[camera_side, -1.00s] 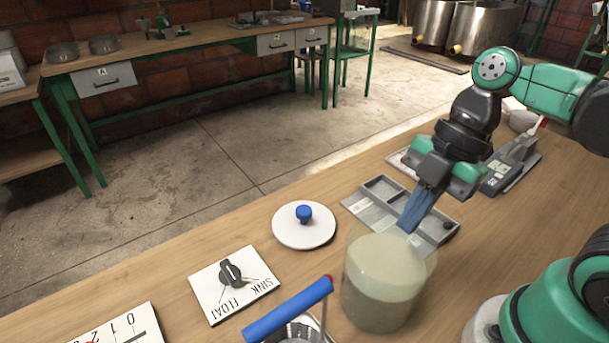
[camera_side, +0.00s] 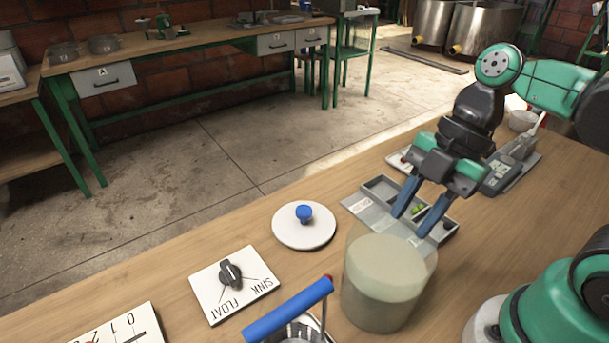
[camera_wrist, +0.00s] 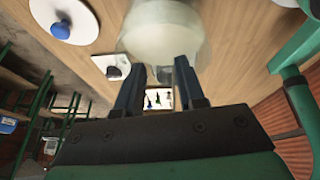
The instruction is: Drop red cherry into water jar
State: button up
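The water jar (camera_side: 383,290) stands upright on the table, a clear cylinder of cloudy, pale liquid. My gripper (camera_side: 410,224) is open and empty, with its blue fingers apart, just behind and above the jar's far rim. In the wrist view the open fingers (camera_wrist: 160,72) point toward the jar (camera_wrist: 165,30). The grey sample tray (camera_side: 352,203) lies behind the jar, partly hidden by the fingers. A green cherry (camera_side: 416,209) and a dark round item (camera_side: 447,225) lie in it. I cannot make out a red cherry in either view; the cloudy liquid hides the jar's inside.
A white disc lid with a blue knob (camera_side: 304,226) lies left of the jar. A SINK/FLOAT dial plate (camera_side: 235,284) and a blue handle (camera_side: 288,309) are at the front. A grey scale-like device (camera_side: 500,172) stands behind right.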

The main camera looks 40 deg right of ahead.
jog(key=v, duration=0.4)
jog(key=shift+d+r, duration=0.1)
jog(key=shift+r, duration=0.15)
jog(key=w+d+f+m+t+h, duration=0.3)
jog(key=w+m+t, duration=0.3)
jog(key=m, duration=1.2)
jog(key=shift+w+f+m+h, duration=0.4)
jog(key=shift+w+f+h, duration=0.4)
jog(key=shift+w, duration=0.3)
jog(key=shift+r, duration=0.1)
